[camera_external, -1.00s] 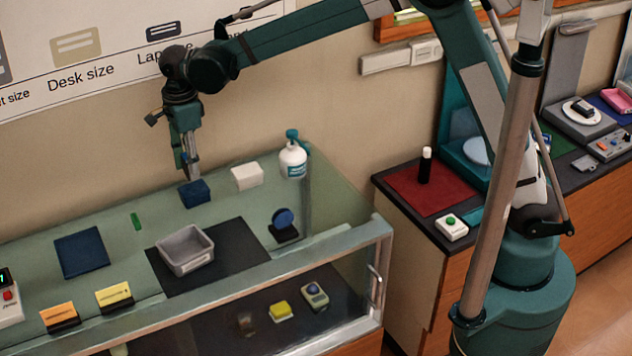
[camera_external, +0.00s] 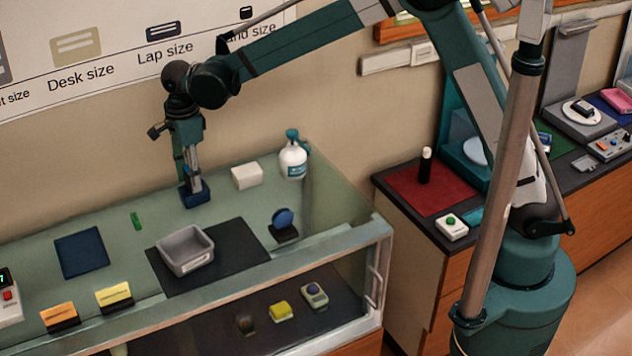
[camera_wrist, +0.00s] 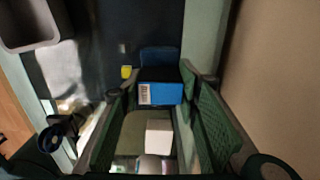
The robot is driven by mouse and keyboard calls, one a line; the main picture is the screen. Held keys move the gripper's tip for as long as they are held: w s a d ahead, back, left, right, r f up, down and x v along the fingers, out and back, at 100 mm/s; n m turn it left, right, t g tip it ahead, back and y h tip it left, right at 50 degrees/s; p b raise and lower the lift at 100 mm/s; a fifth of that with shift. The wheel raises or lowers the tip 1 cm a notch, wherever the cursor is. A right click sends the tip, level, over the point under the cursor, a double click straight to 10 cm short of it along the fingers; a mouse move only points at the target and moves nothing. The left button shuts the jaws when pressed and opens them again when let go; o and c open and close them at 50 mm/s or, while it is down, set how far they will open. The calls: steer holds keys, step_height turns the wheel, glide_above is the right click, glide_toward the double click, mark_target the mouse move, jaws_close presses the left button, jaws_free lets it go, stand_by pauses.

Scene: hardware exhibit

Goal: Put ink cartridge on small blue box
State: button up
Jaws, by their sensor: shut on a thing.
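The small blue box (camera_external: 195,198) stands on the glass counter beneath my gripper. My gripper (camera_external: 190,188) points down, with its fingertips low against the box in the outside view. In the wrist view my gripper (camera_wrist: 150,88) is shut on a bright blue piece with a white label, which looks like the ink cartridge (camera_wrist: 168,94). A darker blue surface, seemingly the small blue box (camera_wrist: 160,58), shows just beyond it. The cartridge is hard to pick out in the outside view, and I cannot tell whether it touches the box.
A grey bin (camera_external: 185,252) on a black mat (camera_external: 240,262), a round blue item (camera_external: 283,222), a green piece (camera_external: 136,221) and a dark blue square (camera_external: 81,251) lie nearer.

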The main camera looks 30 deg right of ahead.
steer(key=shift+f, duration=0.1)
steer(key=o, duration=0.9)
steer(key=shift+c, duration=0.2)
steer(key=shift+r, duration=0.2)
step_height(320, 180, up, 12)
steer(key=shift+f, duration=0.1)
stand_by(0.6)
